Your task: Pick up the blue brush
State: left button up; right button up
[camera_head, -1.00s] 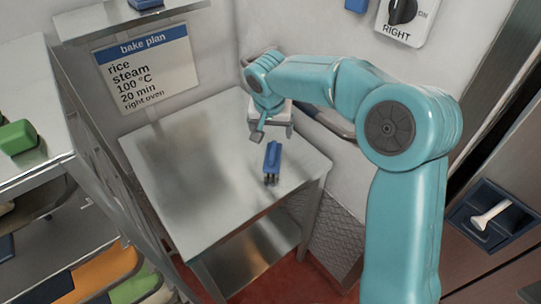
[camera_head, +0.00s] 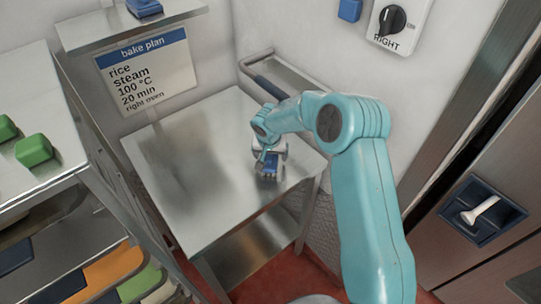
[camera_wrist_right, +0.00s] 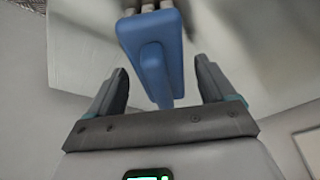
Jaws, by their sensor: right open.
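The blue brush (camera_head: 273,159) lies on the steel table (camera_head: 190,160), near its right side, partly hidden by my right gripper (camera_head: 268,164) in the head view. In the right wrist view the brush (camera_wrist_right: 152,58) has a blue block body with pale bristle tufts at the top edge. My right gripper (camera_wrist_right: 161,82) is open, with one finger on each side of the brush's near end. Gaps show between the fingers and the brush. My left gripper is not in view.
A rack at left holds green blocks (camera_head: 34,151) on top and coloured items below. A wall shelf (camera_head: 90,33) and a bake plan sign (camera_head: 148,72) are behind the table. A rail (camera_head: 290,78) runs along the table's back right. A drawer-like handle (camera_head: 480,210) is at right.

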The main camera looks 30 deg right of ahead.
jog(key=shift+s+a+r, duration=0.1)
jog(key=shift+w+f, duration=0.2)
jog(key=c, duration=1.4)
jog(key=shift+o, duration=0.2)
jog(key=shift+s+r, duration=0.15)
jog(key=shift+r, duration=0.05)
jog(key=shift+w+b, duration=0.2)
jog(key=shift+b, duration=0.35)
jog(key=v, duration=0.2)
jog(key=b+v, duration=0.1)
jog(key=v, duration=0.1)
jog(key=w+b+v, duration=0.1)
jog(key=v, duration=0.1)
jog(key=shift+d+r, duration=0.2)
jog(key=shift+r, duration=0.3)
jog(key=s+a+b, duration=0.1)
jog(key=a+b, duration=0.4)
jog(key=a, duration=1.4)
jog(key=shift+s+b, duration=0.35)
jog(key=shift+b, duration=0.05)
